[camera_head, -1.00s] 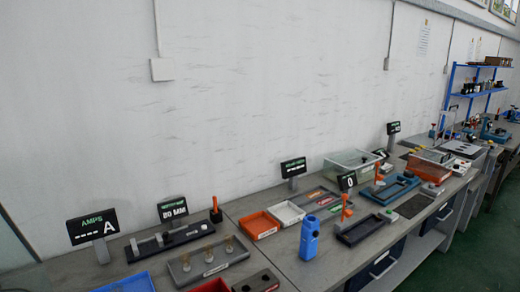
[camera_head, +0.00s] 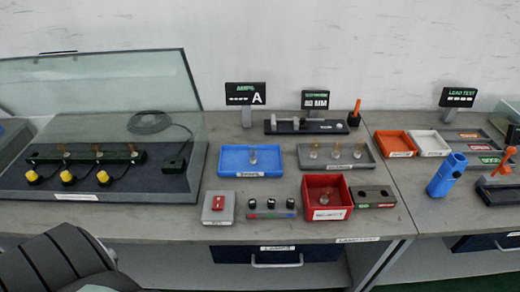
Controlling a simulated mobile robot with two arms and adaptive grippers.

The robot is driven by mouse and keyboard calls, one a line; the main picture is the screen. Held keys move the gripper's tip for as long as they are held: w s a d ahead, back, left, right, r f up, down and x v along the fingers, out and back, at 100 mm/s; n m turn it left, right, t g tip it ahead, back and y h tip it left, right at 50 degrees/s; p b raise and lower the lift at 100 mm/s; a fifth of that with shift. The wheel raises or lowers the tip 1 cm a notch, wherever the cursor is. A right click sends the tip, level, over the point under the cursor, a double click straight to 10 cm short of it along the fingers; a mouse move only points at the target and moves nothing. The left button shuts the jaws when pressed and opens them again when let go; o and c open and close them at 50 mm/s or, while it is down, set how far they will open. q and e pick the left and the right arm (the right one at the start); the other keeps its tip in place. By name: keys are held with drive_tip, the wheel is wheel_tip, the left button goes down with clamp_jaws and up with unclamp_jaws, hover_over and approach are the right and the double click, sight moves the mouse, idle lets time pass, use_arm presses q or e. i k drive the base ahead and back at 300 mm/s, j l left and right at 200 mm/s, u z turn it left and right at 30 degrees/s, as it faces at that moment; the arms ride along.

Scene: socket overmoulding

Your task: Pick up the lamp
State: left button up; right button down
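A lamp-like piece (camera_head: 324,197) shows inside the red bin (camera_head: 345,185). More lamps (camera_head: 98,152) sit along a dark strip under the glass cover at left. The frames do not show which lamp is meant. Neither gripper shows in the view.
A glass-covered case (camera_head: 190,90) fills the left bench. A red-switch box (camera_head: 218,205) and a knob block (camera_head: 270,208) stand at the front edge. Display signs (camera_head: 246,93) stand behind. A blue holder (camera_head: 447,176) and orange tray (camera_head: 395,143) stand right. Bare bench shows between trays.

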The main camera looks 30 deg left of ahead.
sight(252, 151)
drive_tip(key=l+u, duration=0.35)
drive_tip(key=l, duration=0.25)
drive_tip(key=l+u, duration=0.3)
drive_tip(key=l, duration=0.35)
